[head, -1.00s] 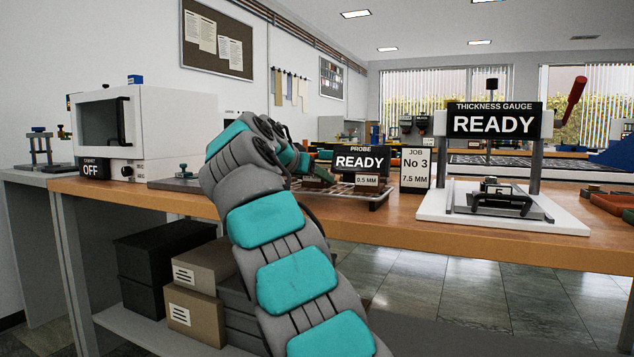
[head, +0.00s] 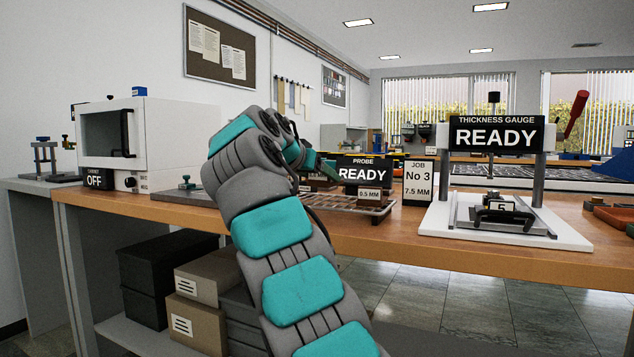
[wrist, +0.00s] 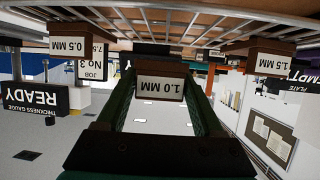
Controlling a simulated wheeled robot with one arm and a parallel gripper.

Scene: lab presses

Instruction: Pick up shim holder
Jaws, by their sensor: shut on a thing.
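A shim holder labelled 1.0 MM (wrist: 160,88) is between the two green fingers of my gripper (wrist: 158,105) in the wrist view, which shows the scene upside down. The fingers are shut on it, one on each side. Other holders, labelled 0.5 MM (wrist: 68,47) and 1.5 MM (wrist: 272,64), sit on either side at the wire rack (wrist: 190,22). In the head view my gripper (head: 322,166) is mostly hidden behind my arm, over the rack (head: 345,206). The held holder cannot be made out clearly there. The 0.5 MM holder (head: 369,194) shows on the rack.
The probe READY sign (head: 362,172) stands behind the rack, with the job card (head: 418,183) to its right. The thickness gauge (head: 495,135) is further right on the wooden bench (head: 390,238). A white cabinet (head: 112,135) marked OFF stands left.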

